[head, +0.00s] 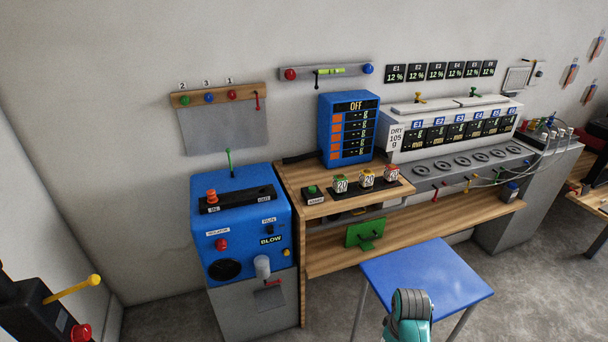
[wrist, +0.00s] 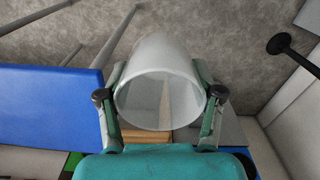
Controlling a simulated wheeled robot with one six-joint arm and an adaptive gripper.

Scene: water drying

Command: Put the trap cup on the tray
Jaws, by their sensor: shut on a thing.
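A frosted, whitish translucent cup (wrist: 158,52), which I take for the trap cup, is in the wrist view with its round open end towards the camera. My gripper (wrist: 160,95) is shut on it, with one teal finger and dark pad at each side. In the head view, part of my teal arm shows at the bottom, in front of the blue-topped table; the gripper and held cup are not visible there. A white cylinder (head: 262,267) shows on the front of the blue BLOW unit (head: 225,240). I cannot tell which surface is the tray.
The blue tabletop (head: 430,275) is bare and also shows at left in the wrist view (wrist: 45,110). A wooden bench (head: 325,262) with a green stand (head: 365,233) lies behind it. A dark disc on a rod (wrist: 279,43) is at upper right in the wrist view.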

